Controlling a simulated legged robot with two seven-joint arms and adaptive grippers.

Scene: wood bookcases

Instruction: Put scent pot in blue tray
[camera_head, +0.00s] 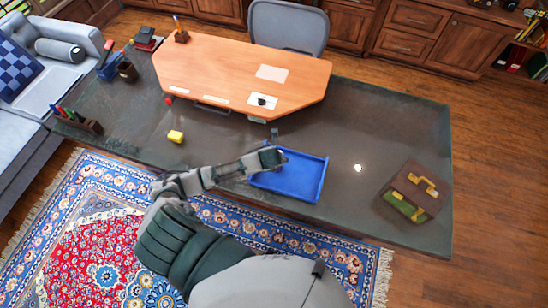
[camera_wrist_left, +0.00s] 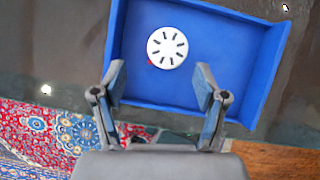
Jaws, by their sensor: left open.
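The blue tray (camera_head: 310,188) lies on the dark table, near its front edge. My left gripper (camera_head: 278,155) is over the tray's left end in the head view. The left wrist view shows the tray's blue floor (camera_wrist_left: 215,75) with a round white scent pot (camera_wrist_left: 167,47), dark slots in its top and a small red spot at its edge. The pot appears inside the tray, beyond the fingertips and apart from them. My left gripper (camera_wrist_left: 161,85) is open, with nothing between its fingers. The pot is not discernible in the head view. My right gripper is not in view.
A wooden desk top (camera_head: 235,75) with papers sits at the back of the table (camera_head: 390,125). A brown box (camera_head: 415,192) with yellow and green items is at the right. The table between tray and box is clear.

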